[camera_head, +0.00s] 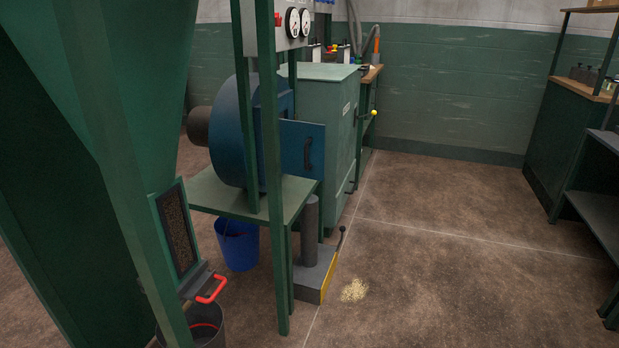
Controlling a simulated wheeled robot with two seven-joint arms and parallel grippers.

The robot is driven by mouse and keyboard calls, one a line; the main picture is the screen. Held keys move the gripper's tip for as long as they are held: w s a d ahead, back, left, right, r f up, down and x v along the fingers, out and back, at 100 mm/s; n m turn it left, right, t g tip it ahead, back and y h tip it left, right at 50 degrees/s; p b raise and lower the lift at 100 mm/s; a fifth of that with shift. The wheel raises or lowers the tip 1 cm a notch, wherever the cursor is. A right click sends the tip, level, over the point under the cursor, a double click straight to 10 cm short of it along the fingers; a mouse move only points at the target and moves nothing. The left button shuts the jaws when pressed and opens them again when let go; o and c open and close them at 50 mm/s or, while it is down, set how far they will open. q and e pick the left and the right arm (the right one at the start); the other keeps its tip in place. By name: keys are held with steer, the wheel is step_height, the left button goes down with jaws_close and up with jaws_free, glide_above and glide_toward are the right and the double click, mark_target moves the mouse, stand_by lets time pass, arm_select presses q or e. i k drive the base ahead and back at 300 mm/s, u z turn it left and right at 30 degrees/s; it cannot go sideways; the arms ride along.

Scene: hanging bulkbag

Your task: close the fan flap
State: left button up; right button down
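The blue fan (229,135) stands on a green stand at centre left, with a dark round pipe at its left side. Its flat blue flap (293,146) juts out to the right of the housing and appears swung open. A dark handle (308,153) is on the flap's face near its outer edge. A green post partly hides the housing and the flap's inner edge, so I cannot see the fan's opening. Neither of my grippers is in view.
Green posts (271,190) stand in front of the fan. A green cabinet (336,120) is behind the flap. The floor to the right is clear apart from a small pale spill (354,290).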

mark_target(294, 152)
steer(key=u, duration=0.05)
steer(key=k, duration=0.55)
steer(key=z, duration=0.85)
steer(key=i, duration=1)
steer(key=u, duration=0.3)
steer(key=i, duration=1)
steer(key=u, duration=1)
